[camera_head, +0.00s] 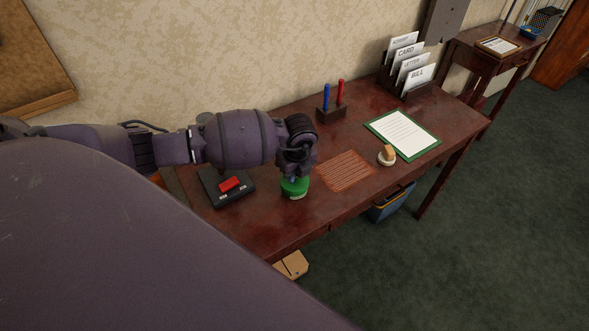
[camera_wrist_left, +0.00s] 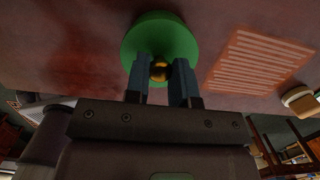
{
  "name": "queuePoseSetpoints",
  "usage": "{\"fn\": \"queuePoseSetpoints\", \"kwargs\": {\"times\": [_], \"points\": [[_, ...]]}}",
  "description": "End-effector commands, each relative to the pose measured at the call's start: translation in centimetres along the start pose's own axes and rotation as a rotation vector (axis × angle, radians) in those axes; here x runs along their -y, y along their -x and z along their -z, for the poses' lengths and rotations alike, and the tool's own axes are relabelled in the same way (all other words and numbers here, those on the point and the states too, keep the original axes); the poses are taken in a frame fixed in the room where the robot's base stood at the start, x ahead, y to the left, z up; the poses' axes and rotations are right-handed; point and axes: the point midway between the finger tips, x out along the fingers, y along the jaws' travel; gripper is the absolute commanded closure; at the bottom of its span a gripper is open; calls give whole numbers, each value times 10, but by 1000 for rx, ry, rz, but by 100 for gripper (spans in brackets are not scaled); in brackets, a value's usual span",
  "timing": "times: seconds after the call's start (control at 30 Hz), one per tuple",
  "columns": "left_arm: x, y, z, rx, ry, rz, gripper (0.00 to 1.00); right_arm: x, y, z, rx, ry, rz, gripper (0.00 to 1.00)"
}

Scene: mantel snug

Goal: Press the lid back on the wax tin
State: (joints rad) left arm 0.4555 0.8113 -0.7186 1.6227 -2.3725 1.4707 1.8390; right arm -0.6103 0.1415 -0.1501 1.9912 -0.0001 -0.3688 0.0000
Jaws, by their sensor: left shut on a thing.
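The green wax tin (camera_head: 295,191) stands upright on the dark red desk, below my left gripper (camera_head: 293,177). The two fingers of my left gripper, also seen in the left wrist view (camera_wrist_left: 160,70), are shut on this knob from both sides. The lid is on or just over the tin; I cannot tell whether it is fully seated. My right gripper does not show.
A black tray with a red block (camera_head: 230,184) lies left of the tin. A pen holder (camera_head: 331,115) and card rack (camera_head: 407,86) stand behind.

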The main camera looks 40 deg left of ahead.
Motion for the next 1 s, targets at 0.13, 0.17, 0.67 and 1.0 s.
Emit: {"fn": "queuePoseSetpoints", "kwargs": {"times": [0.13, 0.17, 0.67, 1.0], "points": [[0, 0, 0, 0, 0, 0, 100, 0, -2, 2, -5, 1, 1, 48], [0, 0, 0, 0, 0, 0, 100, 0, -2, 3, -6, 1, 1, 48], [0, -3, 0, 0, 0, -1, 100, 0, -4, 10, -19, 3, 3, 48], [0, -3, 0, 0, 0, 0, 100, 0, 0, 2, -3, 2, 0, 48]]}}
